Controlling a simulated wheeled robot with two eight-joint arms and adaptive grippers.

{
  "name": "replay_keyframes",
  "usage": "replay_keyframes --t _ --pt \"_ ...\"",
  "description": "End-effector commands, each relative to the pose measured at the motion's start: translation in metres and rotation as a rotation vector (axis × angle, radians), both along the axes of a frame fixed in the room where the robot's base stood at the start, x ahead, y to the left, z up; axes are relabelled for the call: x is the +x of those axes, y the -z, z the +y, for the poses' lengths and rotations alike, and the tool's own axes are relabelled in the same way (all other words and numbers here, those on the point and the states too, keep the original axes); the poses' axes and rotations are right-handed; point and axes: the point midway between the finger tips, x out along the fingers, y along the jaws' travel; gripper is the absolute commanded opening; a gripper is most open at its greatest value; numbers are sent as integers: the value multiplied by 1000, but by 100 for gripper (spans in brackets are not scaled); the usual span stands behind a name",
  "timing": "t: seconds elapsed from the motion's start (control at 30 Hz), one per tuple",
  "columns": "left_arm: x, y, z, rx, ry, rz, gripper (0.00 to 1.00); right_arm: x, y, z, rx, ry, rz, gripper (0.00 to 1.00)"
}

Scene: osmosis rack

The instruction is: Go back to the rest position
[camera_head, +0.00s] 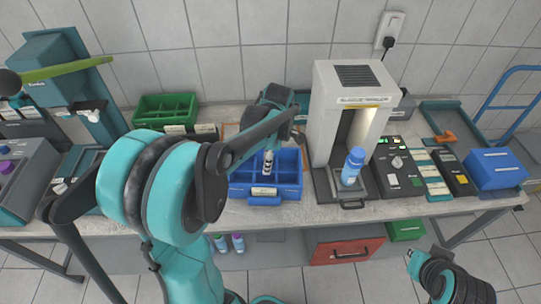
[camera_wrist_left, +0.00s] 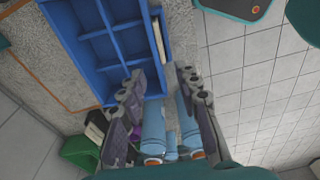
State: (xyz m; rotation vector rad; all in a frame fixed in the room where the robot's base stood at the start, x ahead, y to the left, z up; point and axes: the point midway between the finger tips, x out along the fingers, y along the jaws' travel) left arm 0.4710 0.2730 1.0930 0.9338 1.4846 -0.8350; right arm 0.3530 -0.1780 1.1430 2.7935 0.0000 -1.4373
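My left arm comes in from the bottom left in the head view and reaches over the worktable. Its gripper end (camera_head: 296,130) is above the back of the blue compartment tray (camera_head: 265,192), with the fingers mostly hidden there. In the left wrist view the two dark fingers (camera_wrist_left: 158,82) stand apart, with a gap between their tips. The blue tray (camera_wrist_left: 98,52) lies beyond them. A black-and-white vial (camera_head: 267,162) stands in the tray. Part of my right arm (camera_head: 450,280) shows at the lower right, and I see no fingers on it.
A white housing (camera_head: 345,100) with a blue-capped bottle (camera_head: 353,165) stands right of the tray. A green rack (camera_head: 165,108) is at the back left. Control boxes (camera_head: 400,165) and a blue bin (camera_head: 495,169) fill the right. Small bottles (camera_head: 238,243) stand below the tabletop.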

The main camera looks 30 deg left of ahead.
Motion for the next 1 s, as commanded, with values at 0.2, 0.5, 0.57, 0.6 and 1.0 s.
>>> replay_keyframes --t 0.2,0.5,0.57,0.6,1.0 --pt "0 0 0 0 2 -1 33 0 0 0 0 0 0 0" --pt "-30 0 -27 9 478 -108 33 0 30 0 0 0 0 0" --pt "-42 2 -37 30 662 -149 33 0 40 0 0 0 0 0" --pt "-49 4 -43 49 785 -175 33 0 47 0 0 0 0 0" --pt "-111 43 -89 409 1800 -323 33 0 95 0 0 0 0 0"
